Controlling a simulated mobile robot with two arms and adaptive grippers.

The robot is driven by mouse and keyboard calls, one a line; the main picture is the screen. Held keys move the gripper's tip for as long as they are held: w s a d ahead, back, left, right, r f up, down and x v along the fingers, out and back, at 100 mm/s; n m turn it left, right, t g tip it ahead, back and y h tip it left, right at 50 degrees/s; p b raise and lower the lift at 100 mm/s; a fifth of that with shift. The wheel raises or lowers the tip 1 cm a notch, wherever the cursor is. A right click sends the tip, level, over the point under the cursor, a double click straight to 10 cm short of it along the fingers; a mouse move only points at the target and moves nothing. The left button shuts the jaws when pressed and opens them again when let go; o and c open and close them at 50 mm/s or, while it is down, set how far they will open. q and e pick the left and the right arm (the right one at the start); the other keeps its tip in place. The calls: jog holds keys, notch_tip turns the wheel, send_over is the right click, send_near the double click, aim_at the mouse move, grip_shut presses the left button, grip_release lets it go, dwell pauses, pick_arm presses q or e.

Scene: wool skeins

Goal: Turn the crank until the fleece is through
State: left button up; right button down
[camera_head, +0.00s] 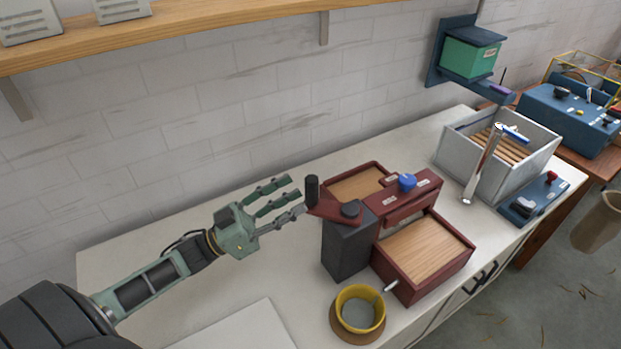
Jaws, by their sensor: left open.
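A dark red machine (399,200) stands on the white bench, with a blue knob (407,182) on top and wood-floored trays behind and in front. At its left is a dark grey housing (348,250) with a dark red crank arm (331,210). The crank's upright black handle (312,189) is at the arm's left end. My left gripper (287,198) is open, its green fingers pointing right, just left of the handle. I cannot tell whether a fingertip touches it. I can make out no fleece on the trays. My right gripper is not in view.
A yellow bowl (347,327) stands in front of the machine. A grey bin (545,150) with wooden slats and a blue control box (537,198) are at the right. A wooden shelf (190,30) runs along the wall above. The bench (170,235) behind my left arm is clear.

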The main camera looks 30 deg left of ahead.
aim_at(312, 188)
pick_arm(q)
jog(key=p+x, duration=0.1)
jog(key=x, duration=0.3)
jog(key=shift+w+d+r, duration=0.1)
jog(key=shift+d+r, duration=0.05)
jog(key=shift+r, duration=0.1)
jog(key=shift+w+d, duration=0.15)
jog(key=shift+w, duration=0.15)
jog(key=shift+w+d+p, duration=0.15)
jog(key=shift+w+p, duration=0.05)
jog(key=shift+p, duration=0.1)
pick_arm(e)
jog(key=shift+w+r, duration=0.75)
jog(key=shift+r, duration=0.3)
pick_arm(q)
jog(key=c, duration=0.5)
grip_shut()
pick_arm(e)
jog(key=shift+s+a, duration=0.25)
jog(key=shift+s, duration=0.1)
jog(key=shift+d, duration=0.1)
